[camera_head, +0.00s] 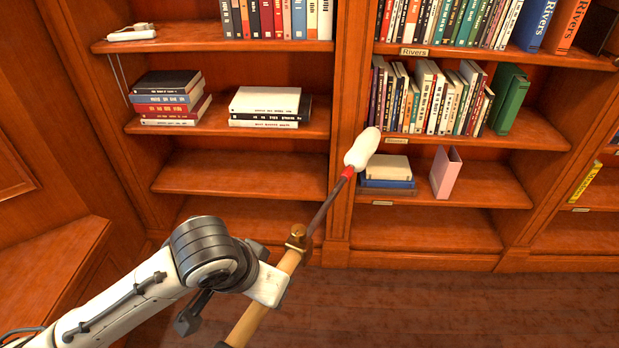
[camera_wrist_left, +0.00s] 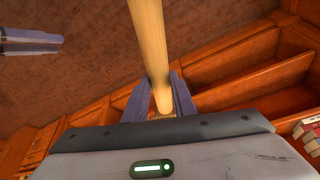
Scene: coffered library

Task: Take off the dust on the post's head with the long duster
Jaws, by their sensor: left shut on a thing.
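The long duster (camera_head: 321,208) has a wooden handle, a brass fitting, a dark rod, a red collar and a white head. It slants up to the right, its white head (camera_head: 363,149) in front of the upright between two shelf bays. My left gripper (camera_head: 266,290) is shut on the wooden handle. In the left wrist view the handle (camera_wrist_left: 149,40) runs between the two fingers of that gripper (camera_wrist_left: 160,98). Grey bars (camera_wrist_left: 30,40) at the upper left there look like fingers of my right gripper; their state is unclear. I cannot make out a separate post or its dust.
Wooden bookcases fill the back, with upright books (camera_head: 435,95), stacked books (camera_head: 168,97) and a pink book or folder (camera_head: 446,172). The central upright (camera_head: 342,225) is close to the duster in the picture. The dark floor (camera_head: 450,305) at lower right is clear.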

